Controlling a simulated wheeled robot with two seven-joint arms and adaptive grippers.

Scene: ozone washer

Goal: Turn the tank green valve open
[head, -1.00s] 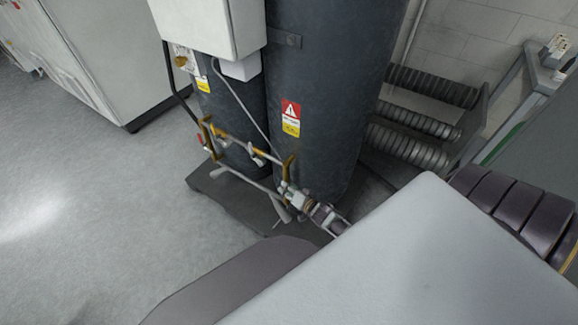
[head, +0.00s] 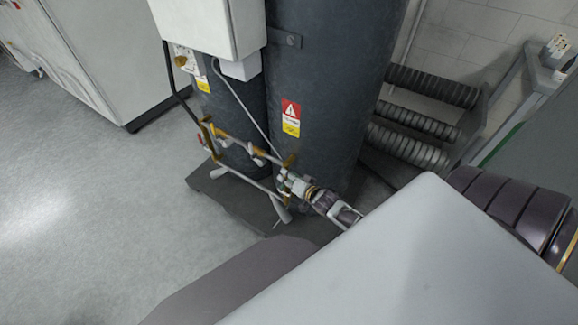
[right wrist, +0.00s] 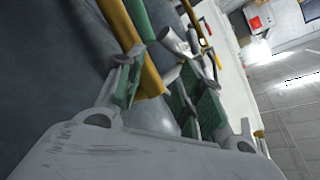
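My right gripper (head: 287,182) reaches the lower right end of the brass and grey pipework at the foot of the dark tanks. In the right wrist view, the right gripper (right wrist: 160,62) has its green-padded fingers apart, with a gap between them. A long green bar (right wrist: 138,18), probably the green valve's handle, runs beside a yellow pipe (right wrist: 122,28) just beyond the left finger. I cannot tell whether the finger touches either one. In the head view the gripper hides most of the green valve. My left gripper is out of view.
Two dark tanks (head: 325,95) stand on a dark base plate (head: 232,203). A white box (head: 205,25) hangs on their front. Ribbed hoses (head: 410,115) and a grey frame (head: 500,110) lie to the right. The floor (head: 100,220) at left is clear.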

